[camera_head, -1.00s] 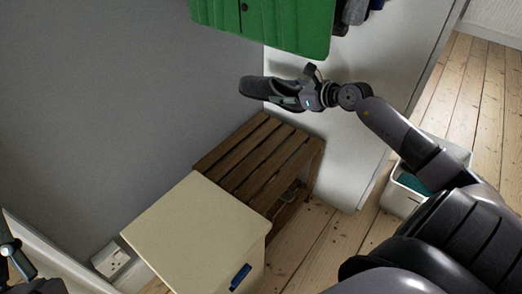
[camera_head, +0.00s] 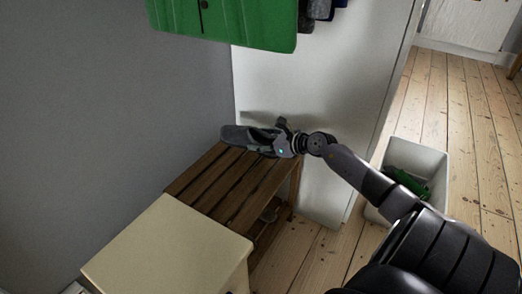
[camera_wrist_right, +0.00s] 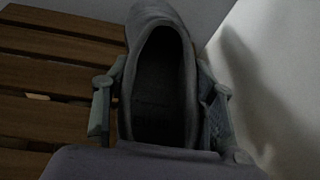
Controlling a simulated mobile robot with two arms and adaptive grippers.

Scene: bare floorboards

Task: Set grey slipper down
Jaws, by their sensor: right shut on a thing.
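The grey slipper (camera_head: 238,135) is in my right gripper (camera_head: 276,143), over the far end of the brown slatted wooden bench (camera_head: 215,185). In the right wrist view the slipper (camera_wrist_right: 158,75) points away with its opening up, one finger on each side of it. The bench slats (camera_wrist_right: 45,75) show to its left, close below. I cannot tell whether the sole touches the slats. My left gripper is out of view.
A cream cabinet (camera_head: 165,255) stands against the near end of the bench. A white panel (camera_head: 300,100) rises just behind the slipper, with a green case (camera_head: 225,22) above. A white bin (camera_head: 435,160) with green things in it stands on the floorboards at right.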

